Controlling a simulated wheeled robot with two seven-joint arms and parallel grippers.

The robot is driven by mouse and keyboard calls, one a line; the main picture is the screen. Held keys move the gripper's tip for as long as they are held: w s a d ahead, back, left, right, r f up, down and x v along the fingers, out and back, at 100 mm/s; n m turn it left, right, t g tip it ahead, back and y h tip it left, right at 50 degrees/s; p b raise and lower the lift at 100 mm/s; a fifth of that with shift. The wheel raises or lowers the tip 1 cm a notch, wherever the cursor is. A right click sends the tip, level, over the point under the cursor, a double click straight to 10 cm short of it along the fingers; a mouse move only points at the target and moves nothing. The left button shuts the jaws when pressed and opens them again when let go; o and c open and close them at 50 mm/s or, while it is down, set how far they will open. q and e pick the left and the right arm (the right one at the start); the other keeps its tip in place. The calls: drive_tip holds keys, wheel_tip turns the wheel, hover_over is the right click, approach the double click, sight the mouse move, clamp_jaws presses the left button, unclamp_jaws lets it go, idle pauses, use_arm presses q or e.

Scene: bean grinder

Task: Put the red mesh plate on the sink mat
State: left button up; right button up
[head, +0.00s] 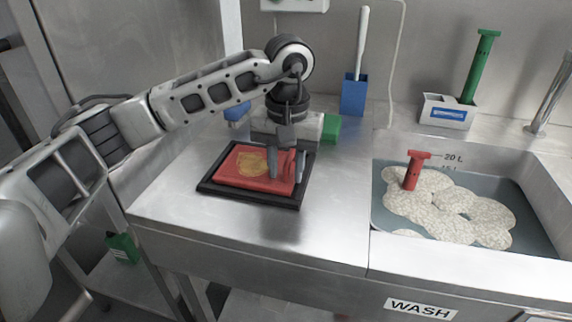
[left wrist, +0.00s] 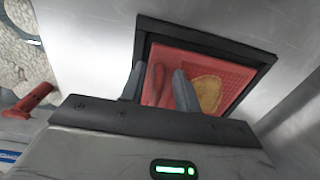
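The red mesh plate (head: 228,172) lies flat in a black tray (head: 251,198) on the counter left of the sink. It has a tan patch on it and a raised red handle near its right end. My left gripper (head: 286,168) points down over the plate's right part. In the left wrist view its two fingers (left wrist: 157,86) are apart, with the plate's red handle (left wrist: 156,84) showing between them; I cannot tell whether they touch it. The plate also shows there (left wrist: 222,72). The pale, speckled sink mat (head: 452,208) lies in the sink. My right gripper is not in view.
A red tool (head: 414,172) stands in the sink by the mat. A blue holder with a white-handled brush (head: 353,95) and a white holder with a green tool (head: 447,111) stand at the back. A green block (head: 331,128) is behind my gripper. The counter's front right is clear.

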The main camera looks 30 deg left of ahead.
use_arm(q)
wheel_tip(320, 180, up, 12)
drive_tip(key=p, duration=0.1)
drive_tip(key=shift+d+p, duration=0.15)
drive_tip(key=shift+p, duration=0.2)
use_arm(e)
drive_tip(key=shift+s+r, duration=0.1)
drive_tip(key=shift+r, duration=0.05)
use_arm(q)
drive_tip(key=shift+r, duration=0.1)
drive_tip(key=shift+s, duration=0.1)
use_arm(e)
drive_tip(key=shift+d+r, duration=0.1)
